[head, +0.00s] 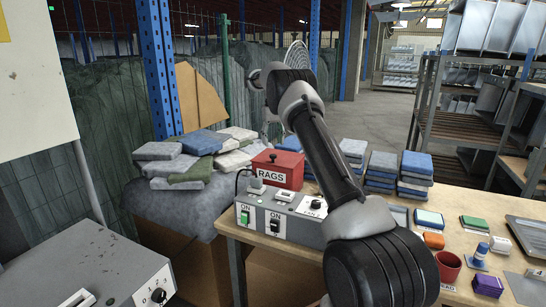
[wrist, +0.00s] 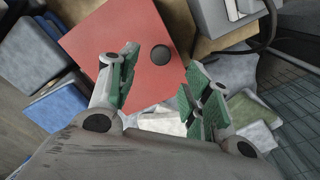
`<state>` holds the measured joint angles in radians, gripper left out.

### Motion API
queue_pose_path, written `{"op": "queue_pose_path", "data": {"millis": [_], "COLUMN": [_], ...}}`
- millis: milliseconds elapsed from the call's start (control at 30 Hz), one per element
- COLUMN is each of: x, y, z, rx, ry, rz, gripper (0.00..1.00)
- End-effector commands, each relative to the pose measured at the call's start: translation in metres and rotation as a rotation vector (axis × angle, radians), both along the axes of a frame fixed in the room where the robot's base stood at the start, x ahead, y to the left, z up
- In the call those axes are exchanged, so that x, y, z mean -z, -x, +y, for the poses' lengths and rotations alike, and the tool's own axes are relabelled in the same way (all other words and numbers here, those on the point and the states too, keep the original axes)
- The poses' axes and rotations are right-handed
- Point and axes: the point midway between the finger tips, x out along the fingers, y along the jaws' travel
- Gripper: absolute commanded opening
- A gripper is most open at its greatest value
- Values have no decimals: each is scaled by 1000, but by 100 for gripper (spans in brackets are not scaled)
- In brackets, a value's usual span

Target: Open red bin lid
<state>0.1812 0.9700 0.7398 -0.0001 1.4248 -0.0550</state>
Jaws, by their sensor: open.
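The red bin (head: 278,170) labelled RAGS stands on the table's back left corner, behind a grey switch box. Its flat red lid looks closed and has a small dark knob (head: 273,157) on top. In the wrist view the red lid (wrist: 115,50) fills the upper middle, with the round black knob (wrist: 160,53) near its right side. My gripper (wrist: 160,85) is open and empty, its green-padded fingers spread over the lid's near edge. The knob lies beyond the fingertips, between their lines, and nothing is gripped. In the head view my arm hides the gripper's fingers.
The grey switch box (head: 283,217) stands directly in front of the bin. Stacked folded cloths (head: 190,160) lie to its left, and blue-grey stacks (head: 383,170) to its right. A red mug (head: 448,266) and small items occupy the table's right side.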

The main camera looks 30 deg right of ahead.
Motion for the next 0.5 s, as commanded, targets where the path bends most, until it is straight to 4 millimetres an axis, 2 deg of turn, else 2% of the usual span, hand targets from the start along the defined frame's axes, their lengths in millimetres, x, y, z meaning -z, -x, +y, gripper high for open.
{"op": "queue_pose_path", "data": {"millis": [300,500], "x": [50,73], "y": [2,2], "z": [1,1], "rx": [-3,-3], "ry": [-2,-1], "rz": [10,9], "gripper": [49,49]}}
